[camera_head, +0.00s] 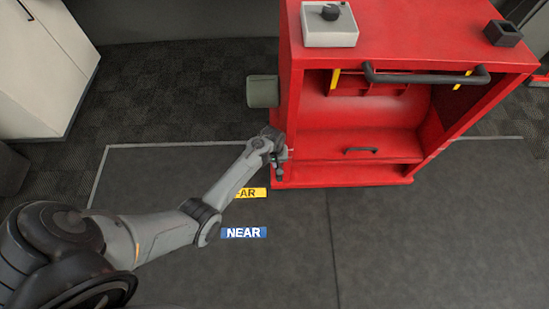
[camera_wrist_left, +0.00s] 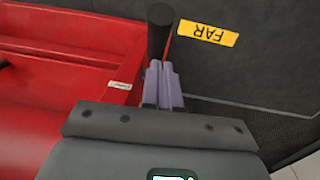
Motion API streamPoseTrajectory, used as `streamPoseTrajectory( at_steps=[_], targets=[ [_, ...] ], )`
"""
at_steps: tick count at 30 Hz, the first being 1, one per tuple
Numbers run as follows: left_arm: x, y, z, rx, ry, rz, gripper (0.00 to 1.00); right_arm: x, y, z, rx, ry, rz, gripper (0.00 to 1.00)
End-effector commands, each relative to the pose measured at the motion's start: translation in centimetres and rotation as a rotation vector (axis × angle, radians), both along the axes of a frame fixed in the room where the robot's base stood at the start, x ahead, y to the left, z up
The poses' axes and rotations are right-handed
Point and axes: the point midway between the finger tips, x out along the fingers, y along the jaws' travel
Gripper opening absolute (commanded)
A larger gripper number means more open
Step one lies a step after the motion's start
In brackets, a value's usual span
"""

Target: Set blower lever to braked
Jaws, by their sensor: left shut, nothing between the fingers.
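A dark upright-looking handle with a round end, which looks like the blower lever (camera_wrist_left: 160,30), shows in the left wrist view just beyond my fingertips, beside the red cabinet. My left gripper (camera_wrist_left: 162,82) is shut and empty, with its pale fingers together against or just short of the lever; I cannot tell if they touch. In the head view my left gripper (camera_head: 280,158) is at the lower left front corner of the red cabinet (camera_head: 300,95), and the lever is mostly hidden there. My right gripper is not in view.
A yellow FAR plate (camera_wrist_left: 208,33), partly hidden by my arm in the head view, and a blue NEAR plate (camera_head: 244,232) lie on the dark floor mat. The cabinet has a dark top bar (camera_head: 425,77) and a small lower handle (camera_head: 360,150).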

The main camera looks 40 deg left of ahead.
Motion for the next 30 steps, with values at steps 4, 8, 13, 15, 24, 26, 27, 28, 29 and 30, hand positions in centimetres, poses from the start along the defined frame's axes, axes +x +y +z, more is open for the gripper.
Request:
streamPoseTrajectory(
  at_steps=[4,8,13,15,24,26,27,28,29,30],
  targets=[
    [-0.3,-0.5,-0.8,0.0,0.0,0.001,0.0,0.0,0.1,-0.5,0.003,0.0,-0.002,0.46],
    [-0.4,-0.7,-0.9,0.0,0.0,0.001,0.0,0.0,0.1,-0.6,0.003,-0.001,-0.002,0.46],
    [-0.4,-0.7,-0.9,0.0,0.0,0.001,0.0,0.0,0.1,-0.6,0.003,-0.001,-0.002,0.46],
    [-0.4,-0.7,-0.9,0.0,0.0,0.001,0.0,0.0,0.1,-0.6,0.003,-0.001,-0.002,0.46],
    [-0.8,-1.0,-1.0,0.021,-0.02,0.0,0.0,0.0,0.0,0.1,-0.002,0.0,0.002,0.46],
    [-1.1,-1.2,-1.2,0.036,-0.034,-0.001,0.0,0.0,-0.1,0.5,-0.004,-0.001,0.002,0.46],
    [-1.2,-1.3,-1.4,0.045,-0.043,-0.001,0.0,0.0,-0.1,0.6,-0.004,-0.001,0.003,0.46],
    [-1.2,-1.4,-1.5,0.049,-0.048,-0.001,0.0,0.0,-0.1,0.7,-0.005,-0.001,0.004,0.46],
    [-1.2,-1.5,-1.6,0.052,-0.052,-0.001,0.0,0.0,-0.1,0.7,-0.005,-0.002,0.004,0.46],
    [-1.3,-1.5,-1.7,0.055,-0.056,-0.001,0.0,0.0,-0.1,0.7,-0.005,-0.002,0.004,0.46]
  ],
)
